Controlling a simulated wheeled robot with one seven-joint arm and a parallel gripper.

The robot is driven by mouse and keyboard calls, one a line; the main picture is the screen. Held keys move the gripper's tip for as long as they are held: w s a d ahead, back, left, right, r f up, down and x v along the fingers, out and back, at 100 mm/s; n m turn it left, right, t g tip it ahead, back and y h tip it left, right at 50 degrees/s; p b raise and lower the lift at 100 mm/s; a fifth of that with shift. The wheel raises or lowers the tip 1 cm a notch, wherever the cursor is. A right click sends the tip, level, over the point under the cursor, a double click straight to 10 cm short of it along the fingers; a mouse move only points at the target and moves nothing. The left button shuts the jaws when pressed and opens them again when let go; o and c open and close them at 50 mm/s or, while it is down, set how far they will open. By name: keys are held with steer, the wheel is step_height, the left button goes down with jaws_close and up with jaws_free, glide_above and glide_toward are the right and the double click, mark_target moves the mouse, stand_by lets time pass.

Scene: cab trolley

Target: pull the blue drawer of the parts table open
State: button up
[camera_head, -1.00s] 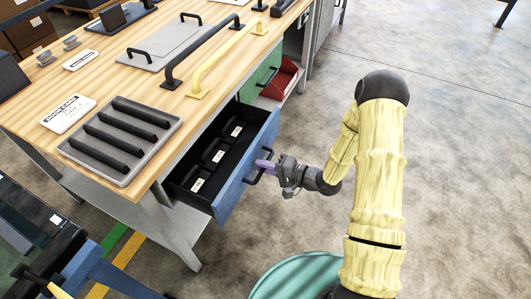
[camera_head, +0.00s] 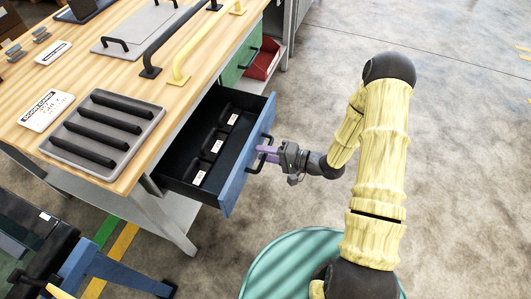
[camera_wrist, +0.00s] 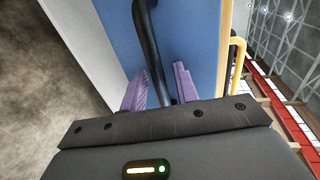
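The blue drawer (camera_head: 236,185) of the parts table stands pulled well out, its dark inside showing. Its black bar handle (camera_head: 262,150) is on the blue front; the handle also shows in the wrist view (camera_wrist: 152,45). My gripper (camera_head: 268,154) is at the handle, with its purple fingers on either side of the bar. Several black parts with white labels (camera_head: 217,146) lie in the drawer.
The wooden table top (camera_head: 190,100) carries a grey tray with black bars (camera_head: 104,130), a label card (camera_head: 46,111) and black and yellow handles. A green drawer (camera_head: 233,66) and a red bin (camera_head: 263,60) are beyond. Open floor (camera_head: 465,150) lies to the right.

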steer(key=shift+s, duration=0.1)
stand_by(0.3)
steer(key=p+v, duration=0.2)
steer(key=v, duration=1.5)
steer(key=shift+d, duration=0.25)
steer(key=shift+a, duration=0.1)
